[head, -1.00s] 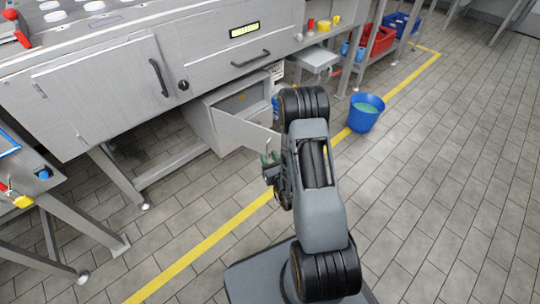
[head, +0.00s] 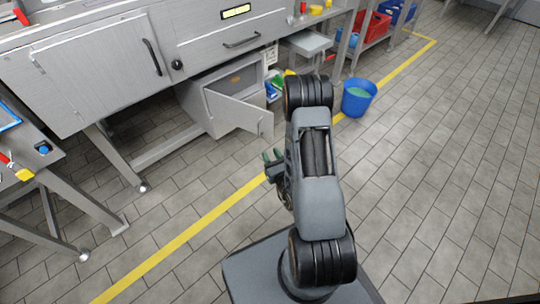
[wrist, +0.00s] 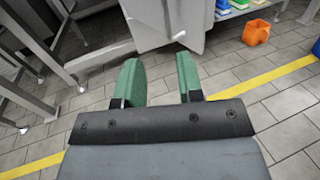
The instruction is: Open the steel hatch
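The steel hatch (head: 238,114) is the grey door of a low cabinet under the bench. It stands swung well open, its free edge toward me, and the cabinet's inside shows behind it. In the wrist view the hatch (wrist: 150,22) is ahead of the fingers, with a small light handle (wrist: 179,36) near its lower edge. My gripper (head: 272,157) is in front of and below the hatch's free edge, apart from it. In the wrist view my gripper (wrist: 158,64) shows two green fingers spread apart with nothing between them.
A blue bucket (head: 358,98) stands on the floor right of my arm. An orange container (wrist: 257,32) is on the floor beside the cabinet. Bench legs (head: 115,157) stand to the left. The tiled floor (head: 450,170) to the right is clear.

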